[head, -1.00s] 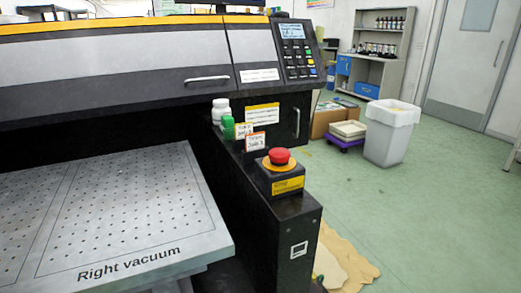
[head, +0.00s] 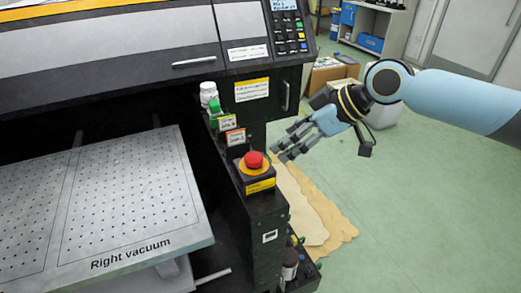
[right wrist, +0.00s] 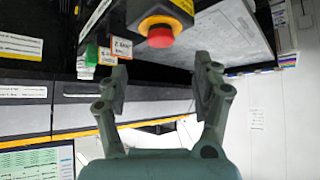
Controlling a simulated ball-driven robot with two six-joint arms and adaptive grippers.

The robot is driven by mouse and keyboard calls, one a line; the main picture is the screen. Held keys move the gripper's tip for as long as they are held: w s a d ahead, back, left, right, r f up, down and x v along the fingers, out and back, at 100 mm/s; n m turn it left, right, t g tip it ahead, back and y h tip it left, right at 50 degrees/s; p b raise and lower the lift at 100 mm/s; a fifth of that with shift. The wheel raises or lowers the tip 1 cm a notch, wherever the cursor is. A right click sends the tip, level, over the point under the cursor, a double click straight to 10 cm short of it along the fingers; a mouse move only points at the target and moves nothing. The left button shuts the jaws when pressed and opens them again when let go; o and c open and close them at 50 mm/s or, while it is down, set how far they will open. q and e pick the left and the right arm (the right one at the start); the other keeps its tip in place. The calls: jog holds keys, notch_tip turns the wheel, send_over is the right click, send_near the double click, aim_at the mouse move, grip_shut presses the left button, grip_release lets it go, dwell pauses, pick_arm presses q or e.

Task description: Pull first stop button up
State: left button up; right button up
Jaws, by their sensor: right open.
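The red stop button (head: 254,160) sits on a yellow ring on a black box (head: 259,185) with a yellow label, on top of the machine's right-hand side wall. My right gripper (head: 283,152) is to the right of the button, apart from it, with its fingers pointing left toward it. In the right wrist view the red button (right wrist: 160,37) appears upside down, beyond and between the two spread fingertips of my right gripper (right wrist: 162,80). The gripper is open and empty. My left gripper is not in view.
The perforated vacuum table (head: 130,200) is to the left. Brown sheets (head: 315,215) lie on the floor at right.

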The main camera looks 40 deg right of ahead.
aim_at(257, 157)
jog(key=x, duration=0.9)
jog(key=shift+a+f, duration=0.15)
jog(key=shift+a, duration=0.1)
jog(key=shift+c, duration=0.2)
